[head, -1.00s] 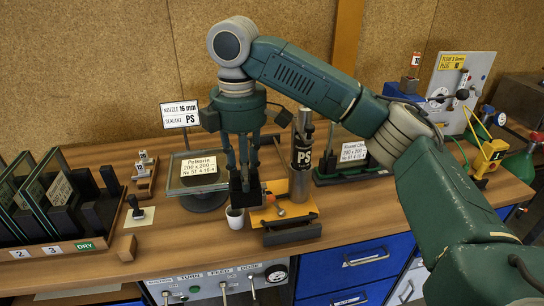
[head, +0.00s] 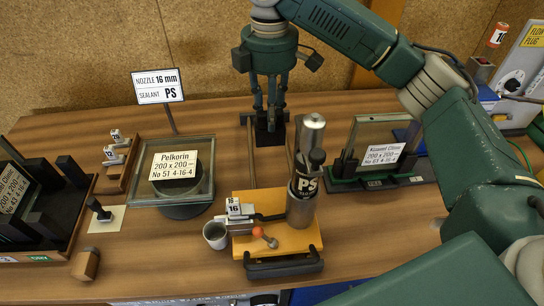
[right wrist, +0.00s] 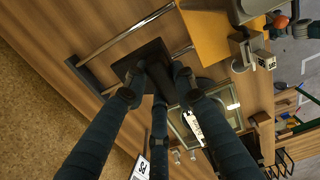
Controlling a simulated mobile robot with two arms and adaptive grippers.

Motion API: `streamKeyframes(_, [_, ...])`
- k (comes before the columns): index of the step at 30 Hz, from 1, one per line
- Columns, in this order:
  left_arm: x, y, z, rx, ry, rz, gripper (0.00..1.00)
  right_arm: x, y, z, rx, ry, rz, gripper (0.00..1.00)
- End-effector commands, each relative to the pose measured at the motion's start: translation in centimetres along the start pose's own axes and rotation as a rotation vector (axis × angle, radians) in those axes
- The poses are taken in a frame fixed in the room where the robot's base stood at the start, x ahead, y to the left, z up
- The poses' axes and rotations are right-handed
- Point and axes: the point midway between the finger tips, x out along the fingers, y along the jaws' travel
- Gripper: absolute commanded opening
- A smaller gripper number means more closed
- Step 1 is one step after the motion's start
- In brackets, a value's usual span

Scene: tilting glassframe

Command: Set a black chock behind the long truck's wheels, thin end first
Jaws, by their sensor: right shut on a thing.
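My right gripper (head: 268,118) points down at the back of the bench, behind the orange plate (head: 285,238). It is shut on a black block (head: 268,136), the only candidate for the chock. In the right wrist view the three fingers (right wrist: 150,78) close on this dark square block (right wrist: 138,58), above or between two metal rails; I cannot tell whether it touches the bench. Its thin end cannot be made out. I see no truck or wheels that I can identify.
A PS sealant cylinder (head: 307,170) stands on the orange plate. A small cup (head: 215,235) is at its left. A glass pane labelled Pelkorin (head: 184,140) lies on a round stand; another frame (head: 350,183) stands at the right.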

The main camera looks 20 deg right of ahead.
Motion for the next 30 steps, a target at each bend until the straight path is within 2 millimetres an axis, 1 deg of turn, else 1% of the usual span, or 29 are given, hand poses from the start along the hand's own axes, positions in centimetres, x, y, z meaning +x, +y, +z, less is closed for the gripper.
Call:
streamKeyframes(1, [-0.2, 0.0, -0.1, 0.0, 0.001, 0.0, 0.45, 1.4, -0.1, 0.1, 0.0, -0.002, -0.004, 0.0])
streamKeyframes(6, [-1.0, 0.0, -0.2, 0.0, 0.001, 0.0, 0.45, 5.7, -0.1, 0.2, 0.001, -0.004, -0.002, 0.0])
streamKeyframes(9, [-1.3, 0.0, -0.2, 0.0, 0.002, 0.0, 0.45, 8.2, 0.0, 0.2, 0.001, -0.004, -0.002, 0.0])
streamKeyframes(12, [-1.5, 0.0, -0.2, 0.0, 0.002, 0.0, 0.45, 10.0, 0.0, 0.1, 0.0, -0.002, -0.001, 0.0])
streamKeyframes(15, [-1.6, 0.0, -0.3, 0.0, 0.002, 0.0, 0.45, 11.1, 0.1, 0.1, 0.0, 0.0, 0.002, 0.0])
streamKeyframes(19, [-1.8, 0.0, -0.3, 0.0, 0.002, 0.001, 0.45, 12.1, 0.1, 0.1, 0.0, -0.001, 0.001, 0.0])
streamKeyframes(25, [-2.3, 0.0, -0.3, 0.0, 0.002, 0.001, 0.45, 15.0, 0.1, 0.1, 0.001, -0.001, 0.0, 0.0])
streamKeyframes(27, [-2.3, 0.0, -0.4, 0.0, 0.002, 0.001, 0.45, 15.6, 0.1, 0.1, 0.001, -0.001, 0.001, 0.0])
streamKeyframes(30, [-2.3, 0.0, -0.4, 0.0, 0.002, 0.001, 0.45, 15.9, 0.1, 0.0, 0.0, 0.0, 0.003, 0.0])
